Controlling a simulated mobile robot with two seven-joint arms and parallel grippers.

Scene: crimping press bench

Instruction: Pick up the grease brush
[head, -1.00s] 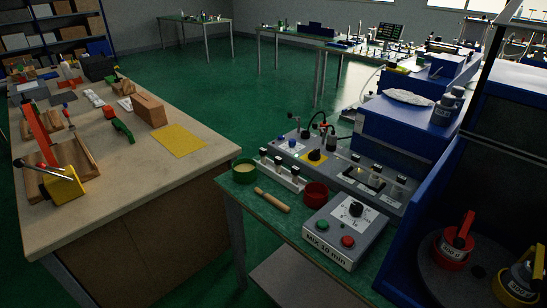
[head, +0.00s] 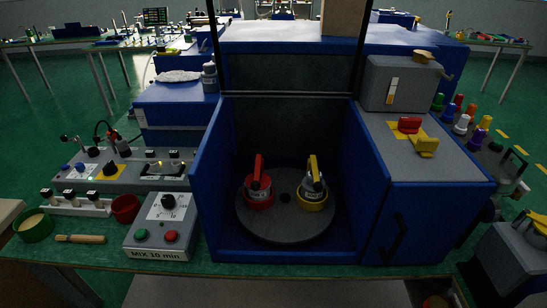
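A short tan wooden-handled tool (head: 80,239), which looks like the grease brush, lies on the green bench top at the lower left. It lies roughly level across the picture, just right of a green round pot (head: 34,226) with pale contents. Its bristles are too small to make out. Neither of my grippers shows in the head view.
A red cup (head: 126,208), a white rack (head: 75,206) and a grey "MIX 10 min" control box (head: 157,236) stand close by. A blue open-fronted machine (head: 225,245) holds a turntable (head: 287,226) with red and yellow lidded pots.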

